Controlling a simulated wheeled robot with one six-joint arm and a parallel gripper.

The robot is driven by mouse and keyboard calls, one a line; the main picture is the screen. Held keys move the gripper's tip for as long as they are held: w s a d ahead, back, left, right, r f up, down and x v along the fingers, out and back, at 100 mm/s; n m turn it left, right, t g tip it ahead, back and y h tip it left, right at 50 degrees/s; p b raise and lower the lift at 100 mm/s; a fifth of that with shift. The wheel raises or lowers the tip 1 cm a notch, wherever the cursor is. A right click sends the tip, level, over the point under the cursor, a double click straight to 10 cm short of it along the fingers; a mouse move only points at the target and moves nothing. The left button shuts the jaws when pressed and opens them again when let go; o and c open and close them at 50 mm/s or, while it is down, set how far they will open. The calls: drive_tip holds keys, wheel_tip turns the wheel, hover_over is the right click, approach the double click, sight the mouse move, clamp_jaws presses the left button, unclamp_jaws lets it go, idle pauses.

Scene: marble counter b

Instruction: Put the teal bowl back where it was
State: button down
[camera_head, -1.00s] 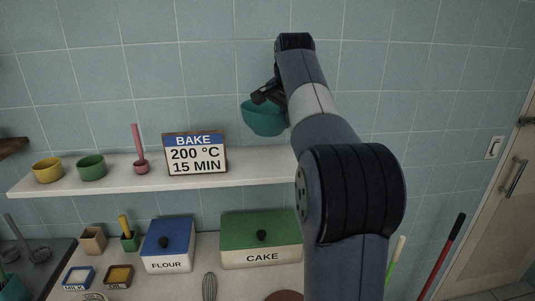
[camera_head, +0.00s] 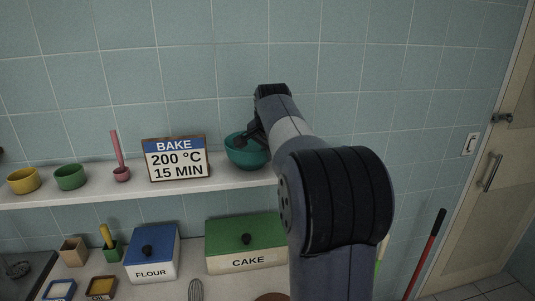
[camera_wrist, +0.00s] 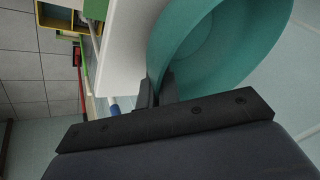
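The teal bowl (camera_head: 247,152) is at the white shelf (camera_head: 230,181), just right of the BAKE sign (camera_head: 176,158). It looks upright, and its base is at the shelf top; I cannot tell whether it touches. My gripper (camera_head: 250,138) is at the bowl's rim, with the arm reaching in from the right. In the wrist view the fingers (camera_wrist: 156,90) are closed on the wall of the bowl (camera_wrist: 215,50). The shelf (camera_wrist: 125,45) shows beside the bowl there. My arm hides the shelf's right end in the head view.
Below are the FLOUR box (camera_head: 151,255) and the CAKE box (camera_head: 247,246). The tiled wall is close behind the shelf.

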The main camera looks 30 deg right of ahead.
drive_tip(key=shift+f, duration=0.2)
drive_tip(key=c, duration=1.6)
unclamp_jaws()
drive_tip(key=shift+c, duration=0.2)
drive_tip(key=shift+r, duration=0.1)
drive_tip(key=shift+r, duration=0.2)
drive_tip(key=v, duration=1.1)
drive_tip(key=shift+s+r+b, duration=0.25)
drive_tip(key=shift+r+b, duration=0.1)
drive_tip(key=shift+b, duration=0.05)
drive_tip(key=shift+a, duration=0.1)
